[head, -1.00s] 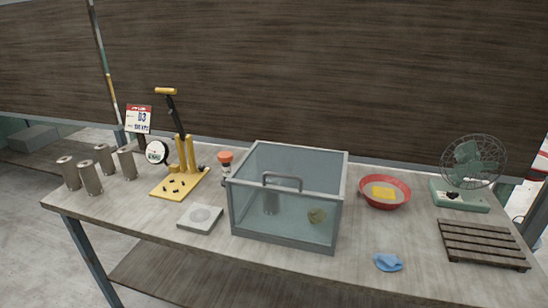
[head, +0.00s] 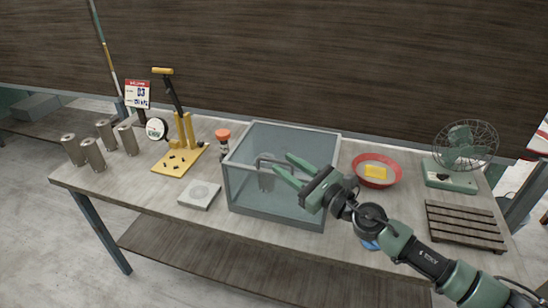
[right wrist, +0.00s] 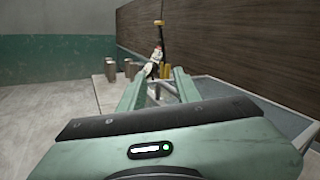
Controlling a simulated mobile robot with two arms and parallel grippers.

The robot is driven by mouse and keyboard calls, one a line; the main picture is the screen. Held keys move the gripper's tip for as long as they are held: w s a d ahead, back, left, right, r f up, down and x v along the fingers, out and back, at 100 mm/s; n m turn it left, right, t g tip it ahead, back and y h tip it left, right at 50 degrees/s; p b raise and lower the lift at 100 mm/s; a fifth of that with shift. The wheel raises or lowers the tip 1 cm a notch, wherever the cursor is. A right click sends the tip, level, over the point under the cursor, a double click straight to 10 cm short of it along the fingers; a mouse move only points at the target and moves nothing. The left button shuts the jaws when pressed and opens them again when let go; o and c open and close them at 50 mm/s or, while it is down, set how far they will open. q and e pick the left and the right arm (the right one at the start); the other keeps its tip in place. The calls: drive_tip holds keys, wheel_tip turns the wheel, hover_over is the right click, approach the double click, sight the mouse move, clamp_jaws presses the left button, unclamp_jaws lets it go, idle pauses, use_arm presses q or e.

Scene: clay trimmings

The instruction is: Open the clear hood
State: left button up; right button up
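The clear hood (head: 245,200) is a grey-framed transparent box in the middle of the table, and its lid looks closed. Its grey handle (head: 262,159) arches at the front of the lid. A metal cylinder (head: 266,182) stands inside, seen through the pane. My right gripper (head: 282,168) is open, with its green fingers over the hood's front part, close to the handle. I cannot tell whether they touch it. In the right wrist view the fingers (right wrist: 156,85) are apart, with part of the hood's frame (right wrist: 250,92) beyond. My left gripper is not in view.
Left of the hood are a grey plate (head: 199,195), a yellow press (head: 180,158), and several metal cylinders (head: 92,154). Right of it are a red bowl (head: 394,177), a green fan (head: 452,178) and a slatted rack (head: 462,226). A blue cloth (head: 369,244) is partly hidden by my arm.

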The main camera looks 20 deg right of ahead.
sight(280, 162)
drive_tip(key=d+n+g, duration=0.1)
drive_tip(key=n, duration=0.2)
drive_tip(key=w+f+n+g, duration=0.1)
drive_tip(key=n, duration=0.3)
drive_tip(key=w+d+n+g+p, duration=0.1)
drive_tip(key=n+g, duration=0.1)
drive_tip(key=n, duration=0.1)
drive_tip(key=shift+d+f, duration=0.35)
drive_tip(key=p+x, duration=0.1)
drive_tip(key=x, duration=0.4)
drive_tip(key=shift+w+a+f+p, duration=0.1)
drive_tip(key=shift+w+a+p, duration=0.1)
drive_tip(key=shift+p, duration=0.1)
drive_tip(key=shift+w+a+f, duration=0.2)
drive_tip(key=shift+w+a, duration=0.2)
drive_tip(key=shift+w, duration=0.1)
clamp_jaws()
